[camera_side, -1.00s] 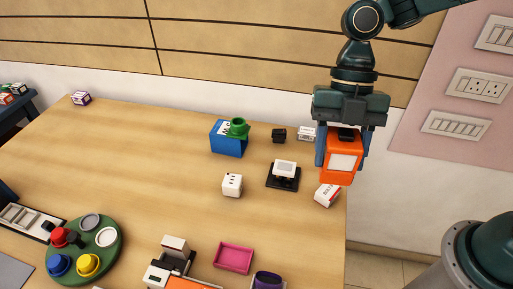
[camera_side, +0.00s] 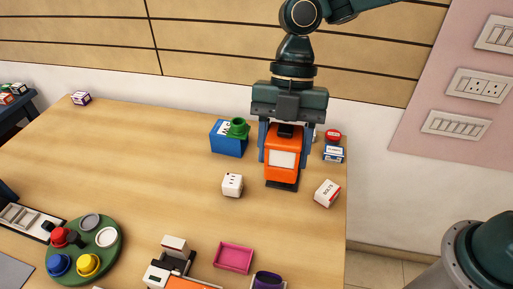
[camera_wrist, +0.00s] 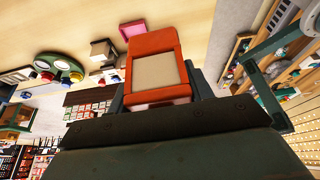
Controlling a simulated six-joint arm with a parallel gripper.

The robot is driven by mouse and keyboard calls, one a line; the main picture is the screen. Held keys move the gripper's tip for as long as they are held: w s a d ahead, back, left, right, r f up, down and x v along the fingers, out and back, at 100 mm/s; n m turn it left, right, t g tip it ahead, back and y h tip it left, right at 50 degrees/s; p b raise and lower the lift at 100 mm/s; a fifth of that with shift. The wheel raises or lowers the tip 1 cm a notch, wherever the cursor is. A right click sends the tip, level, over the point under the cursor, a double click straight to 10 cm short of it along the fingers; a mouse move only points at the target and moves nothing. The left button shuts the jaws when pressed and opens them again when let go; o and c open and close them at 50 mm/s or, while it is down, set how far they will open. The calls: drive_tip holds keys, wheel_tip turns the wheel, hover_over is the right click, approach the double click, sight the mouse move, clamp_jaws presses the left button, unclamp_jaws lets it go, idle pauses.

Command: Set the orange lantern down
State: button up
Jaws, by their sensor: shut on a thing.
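The orange lantern (camera_side: 283,141) has a pale square panel on its front and is upright between the fingers of my gripper (camera_side: 283,150). My gripper is shut on it, one finger at each side. The lantern also fills the middle of the wrist view (camera_wrist: 153,88). In the side view it covers most of a black stand, whose dark base (camera_side: 282,185) shows just under it. I cannot tell whether the lantern touches anything below.
A blue box (camera_side: 227,143) with a green item (camera_side: 238,128) on it stands close on the left. A white die-like cube (camera_side: 232,185) is in front left, a white box (camera_side: 327,193) at right. A red-topped item (camera_side: 333,136) stands at back right. The table's middle left is clear.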

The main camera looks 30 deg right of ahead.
drive_tip(key=a, duration=0.1)
drive_tip(key=w+a, duration=0.1)
drive_tip(key=a, duration=0.3)
drive_tip(key=shift+w+f, duration=0.1)
drive_tip(key=shift+w, duration=0.3)
drive_tip(key=shift+f, duration=0.1)
wheel_tip(320, 180, down, 20)
drive_tip(key=shift+r, duration=0.15)
idle(0.6)
drive_tip(key=o, duration=1.3)
drive_tip(key=shift+d+f, duration=0.1)
drive_tip(key=shift+f, duration=0.1)
drive_tip(key=shift+r, duration=0.15)
